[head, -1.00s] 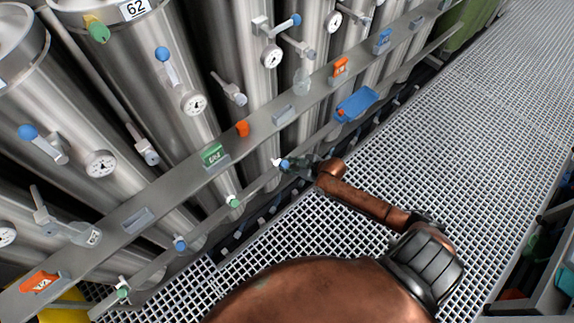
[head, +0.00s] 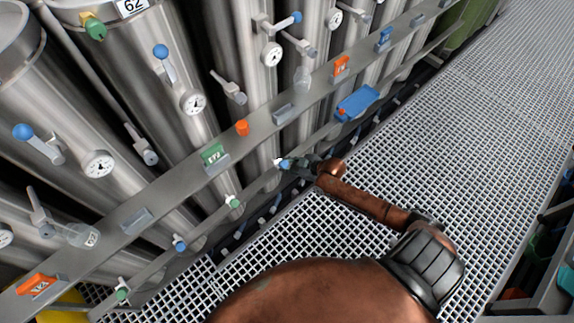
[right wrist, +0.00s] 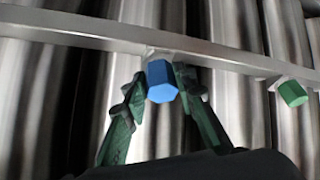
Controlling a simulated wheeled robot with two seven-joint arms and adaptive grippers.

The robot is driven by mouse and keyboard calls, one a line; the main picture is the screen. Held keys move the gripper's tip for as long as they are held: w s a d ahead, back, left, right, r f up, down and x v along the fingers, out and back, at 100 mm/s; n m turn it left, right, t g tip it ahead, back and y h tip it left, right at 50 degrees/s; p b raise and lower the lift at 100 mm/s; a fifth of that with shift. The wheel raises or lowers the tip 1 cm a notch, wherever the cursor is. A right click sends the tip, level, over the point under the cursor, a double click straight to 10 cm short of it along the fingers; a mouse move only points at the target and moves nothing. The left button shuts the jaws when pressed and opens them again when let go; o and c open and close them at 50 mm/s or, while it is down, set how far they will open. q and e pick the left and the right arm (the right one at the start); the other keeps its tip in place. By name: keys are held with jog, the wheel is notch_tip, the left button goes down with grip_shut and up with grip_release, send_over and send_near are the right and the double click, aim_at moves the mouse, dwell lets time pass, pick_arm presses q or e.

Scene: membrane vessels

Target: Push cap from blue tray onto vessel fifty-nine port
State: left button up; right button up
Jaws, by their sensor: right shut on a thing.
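A blue cap (head: 284,164) sits at a port on the lower rail, in front of the steel vessels. It also shows in the right wrist view (right wrist: 161,82), up against a pale fitting on the rail. My right gripper (head: 291,165) is shut on the blue cap, with a finger on each side of it. The blue tray (head: 360,101) hangs on the rail farther right, with a small red-orange piece at its near end. I cannot read the number fifty-nine on any vessel. My left gripper is not in view.
A green cap (head: 233,202) is on the rail to the left; a green one also shows at right in the right wrist view (right wrist: 292,93). Valve handles and gauges jut out above. The grating walkway (head: 455,150) is clear.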

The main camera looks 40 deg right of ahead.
jog(key=shift+w+f+b, duration=0.25)
jog(key=shift+f+b, duration=0.1)
jog(key=shift+f, duration=0.15)
jog(key=o, duration=1.1)
jog(key=v, duration=1.2)
jog(key=shift+a, duration=0.1)
